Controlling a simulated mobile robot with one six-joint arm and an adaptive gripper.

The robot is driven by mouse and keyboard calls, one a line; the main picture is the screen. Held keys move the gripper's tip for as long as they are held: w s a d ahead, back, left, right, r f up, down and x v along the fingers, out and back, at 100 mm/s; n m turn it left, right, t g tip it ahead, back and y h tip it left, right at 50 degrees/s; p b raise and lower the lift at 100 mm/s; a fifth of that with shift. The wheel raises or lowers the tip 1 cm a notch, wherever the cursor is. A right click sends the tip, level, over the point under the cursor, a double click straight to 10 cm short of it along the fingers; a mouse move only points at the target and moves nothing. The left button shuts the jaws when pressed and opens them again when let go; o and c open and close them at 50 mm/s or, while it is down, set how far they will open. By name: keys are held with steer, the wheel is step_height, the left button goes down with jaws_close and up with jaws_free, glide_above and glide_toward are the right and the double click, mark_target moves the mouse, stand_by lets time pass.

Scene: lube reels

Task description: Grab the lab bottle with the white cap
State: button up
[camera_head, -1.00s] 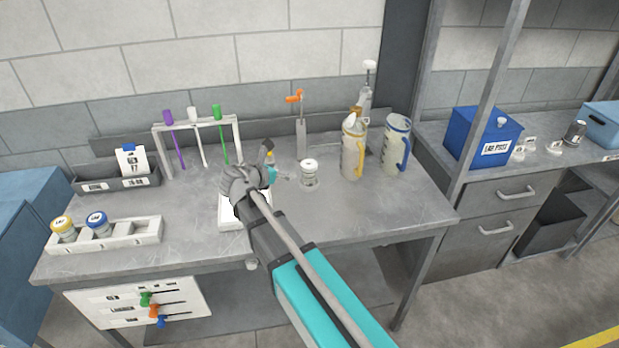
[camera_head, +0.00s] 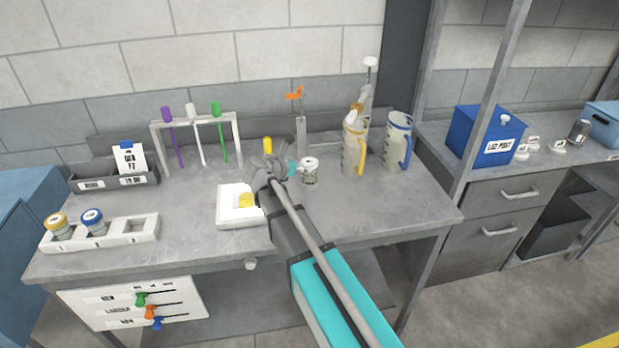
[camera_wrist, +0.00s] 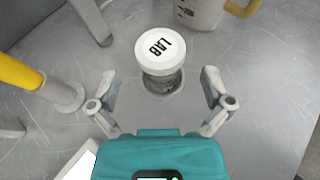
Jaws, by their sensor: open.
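The lab bottle with the white cap (camera_head: 309,172) stands upright on the grey workbench, just right of my gripper. In the wrist view the bottle (camera_wrist: 160,55) shows its white lid marked "LAB", a little beyond and between my fingertips. My gripper (camera_wrist: 162,92) is open and empty, one finger on each side of the near space before the bottle, not seen touching it. In the head view my gripper (camera_head: 283,170) is partly hidden by my own wrist.
Two measuring jugs (camera_head: 354,148) (camera_head: 397,143) stand behind right of the bottle. A yellow-handled item (camera_wrist: 20,72) stands left in the wrist view. A white tray (camera_head: 228,213) lies left of my arm. A holder with yellow- and blue-capped jars (camera_head: 127,232) is at left.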

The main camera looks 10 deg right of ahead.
mark_target(309, 162)
steer(key=shift+w+d, duration=0.1)
stand_by(0.3)
steer(key=b+x, duration=0.1)
steer(key=x, duration=0.2)
steer(key=shift+w+f+b, duration=0.15)
steer(key=shift+f+b, duration=0.15)
steer(key=shift+x, duration=0.8)
steer(key=shift+r, duration=0.1)
steer(key=c, duration=1)
steer(key=shift+r, duration=0.15)
steer(key=shift+c, duration=0.2)
steer(key=shift+r+p, duration=0.85)
steer(key=shift+r, duration=0.05)
steer(key=s+r+p, duration=1.1)
steer(key=s, duration=0.3)
steer(key=shift+a, duration=0.45)
